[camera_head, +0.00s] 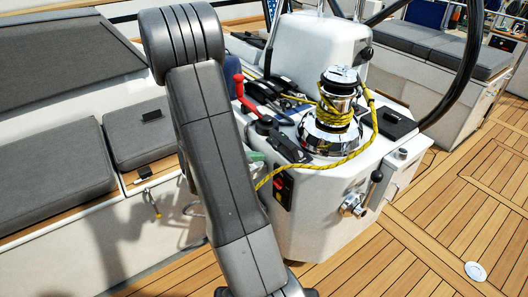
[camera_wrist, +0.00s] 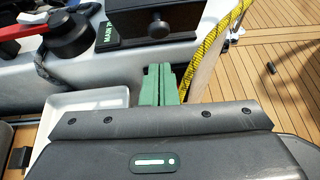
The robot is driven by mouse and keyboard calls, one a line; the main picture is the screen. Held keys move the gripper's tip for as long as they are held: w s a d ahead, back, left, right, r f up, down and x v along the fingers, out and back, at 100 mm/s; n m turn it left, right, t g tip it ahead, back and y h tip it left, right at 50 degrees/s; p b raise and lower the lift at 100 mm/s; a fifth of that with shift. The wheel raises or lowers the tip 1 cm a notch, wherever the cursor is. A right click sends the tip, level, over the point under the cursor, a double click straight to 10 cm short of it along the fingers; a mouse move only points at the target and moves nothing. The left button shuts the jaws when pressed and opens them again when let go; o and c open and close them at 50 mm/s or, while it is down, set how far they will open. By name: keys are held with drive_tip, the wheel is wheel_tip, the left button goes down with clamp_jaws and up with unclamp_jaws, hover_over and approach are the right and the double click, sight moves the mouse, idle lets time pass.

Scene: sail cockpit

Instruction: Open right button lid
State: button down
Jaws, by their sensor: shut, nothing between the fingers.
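No part is clearly marked as the right button lid, and I cannot tell which one it is. A dark square piece (camera_head: 395,122) lies flat on the console top, right of the winch. A switch panel (camera_head: 283,188) with red parts sits on the console's near side. My gripper (camera_wrist: 160,70) shows green fingers, shut and empty, in the wrist view. Its fingertips are below a black block with a round knob (camera_wrist: 158,27), beside the console edge. In the head view my arm covers most of the gripper; only a little green shows beside the console.
A chrome winch (camera_head: 335,115) carries yellow rope (camera_head: 345,160), which hangs down the console side. A red-handled lever (camera_head: 240,88) stands left of it. Grey-cushioned seats (camera_head: 55,180) are left; teak deck (camera_head: 440,220) is open at right.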

drive_tip(key=shift+w+d+r, duration=0.3)
drive_tip(key=shift+w+d, duration=0.1)
drive_tip(key=shift+d, duration=0.2)
drive_tip(key=shift+w+d+r, duration=0.3)
drive_tip(key=shift+w+d, duration=0.05)
drive_tip(key=shift+d, duration=0.25)
drive_tip(key=p, duration=0.1)
drive_tip(key=r+y+p, duration=0.1)
drive_tip(key=shift+w+d+r+g+p, duration=0.2)
drive_tip(key=shift+d+r+g+p, duration=0.1)
drive_tip(key=shift+g+p, duration=0.1)
drive_tip(key=shift+w+d+r, duration=0.15)
drive_tip(key=shift+w+d, duration=0.05)
drive_tip(key=shift+d, duration=0.1)
drive_tip(key=shift+s+a, duration=0.2)
drive_tip(key=shift+a, duration=0.3)
drive_tip(key=p, duration=0.1)
approach(274, 145)
drive_tip(key=v, duration=0.3)
drive_tip(key=f+v, duration=0.1)
drive_tip(key=v, duration=0.1)
drive_tip(key=shift+s+a+r, duration=0.2)
drive_tip(key=shift+s+a, duration=0.1)
drive_tip(key=shift+a, duration=0.3)
